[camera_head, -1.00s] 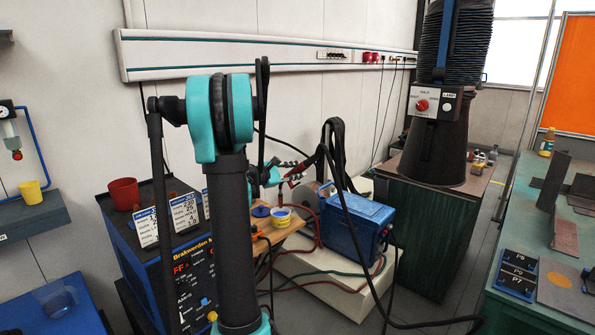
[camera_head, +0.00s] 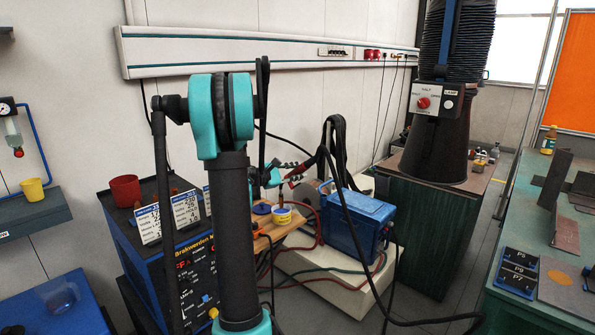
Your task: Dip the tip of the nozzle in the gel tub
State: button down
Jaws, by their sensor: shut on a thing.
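The gel tub (camera_head: 282,216) is a small yellow and white tub with blue on it, on a wooden board. A blue disc, perhaps its lid (camera_head: 261,209), lies to its left. My gripper (camera_head: 285,174) is above and behind the tub, small and partly hidden by dark cables and my own arm. It is shut on a red and black torch (camera_head: 296,174). The torch's nozzle (camera_head: 281,201) seems to point down, its end at the tub's upper rim. I cannot tell whether the tip is inside the gel or just above it.
A blue machine (camera_head: 357,223) stands right of the tub, with a black hose looping over it. A red cup (camera_head: 125,190) and price-like cards stand on the blue cabinet (camera_head: 150,262) at left. A dark cone-shaped extraction hood (camera_head: 436,145) stands at right.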

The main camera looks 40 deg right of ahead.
jog(key=shift+f, duration=1.95)
jog(key=shift+r, duration=4.45)
jog(key=shift+s, duration=0.1)
